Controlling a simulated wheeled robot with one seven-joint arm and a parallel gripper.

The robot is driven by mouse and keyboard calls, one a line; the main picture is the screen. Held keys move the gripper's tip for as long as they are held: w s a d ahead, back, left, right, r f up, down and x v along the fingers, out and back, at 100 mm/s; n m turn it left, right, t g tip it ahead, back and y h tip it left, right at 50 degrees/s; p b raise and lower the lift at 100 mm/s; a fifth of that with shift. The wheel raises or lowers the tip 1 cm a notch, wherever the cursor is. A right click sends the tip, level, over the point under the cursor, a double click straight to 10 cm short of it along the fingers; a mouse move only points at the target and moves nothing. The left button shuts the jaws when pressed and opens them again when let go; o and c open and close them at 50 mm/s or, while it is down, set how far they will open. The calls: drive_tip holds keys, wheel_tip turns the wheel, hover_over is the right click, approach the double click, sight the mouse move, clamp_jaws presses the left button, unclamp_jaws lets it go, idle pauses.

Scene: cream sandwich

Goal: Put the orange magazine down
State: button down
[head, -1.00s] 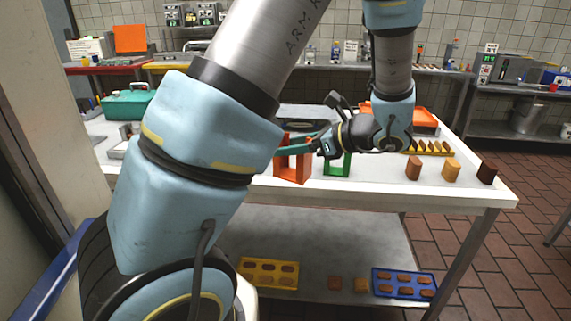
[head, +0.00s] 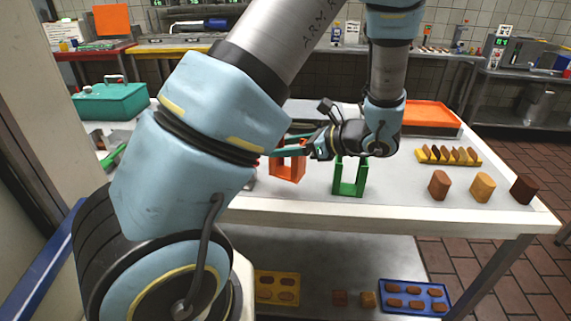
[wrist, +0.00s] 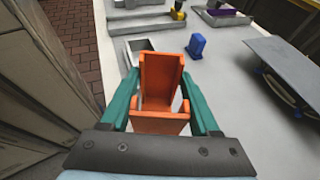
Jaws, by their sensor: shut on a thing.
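The orange magazine (head: 288,169) is an upright, open-fronted holder at the table's near side, left of the green magazine (head: 350,187). My gripper (head: 292,144) is shut on it, with teal fingers along its two sides. In the wrist view the orange magazine (wrist: 161,84) sits between the fingers of my gripper (wrist: 160,92) and looks empty. I cannot tell whether its base touches the white table (head: 400,206). My arm hides part of the table to its left.
A teal toolbox (head: 112,101) stands at the table's left. An orange tray (head: 432,117), a yellow rack (head: 448,156) and three blocks (head: 482,187) are to the right. In the wrist view a blue object (wrist: 196,46) stands behind the magazine, with a dark raised plate (wrist: 290,65) at right.

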sight(287, 172)
drive_tip(key=shift+f+p, duration=0.5)
drive_tip(key=shift+f, duration=1.95)
drive_tip(key=shift+f, duration=0.15)
drive_tip(key=shift+c, duration=0.6)
unclamp_jaws()
drive_tip(key=shift+s+d, duration=0.1)
drive_tip(key=shift+d, duration=0.05)
drive_tip(key=b+v, duration=0.3)
drive_tip(key=v, duration=0.7)
drive_tip(key=shift+s+d+b, duration=0.15)
drive_tip(key=shift+d+b, duration=0.05)
drive_tip(key=shift+b, duration=0.1)
drive_tip(key=shift+s+d+r, duration=0.35)
drive_tip(key=shift+d+r, duration=0.1)
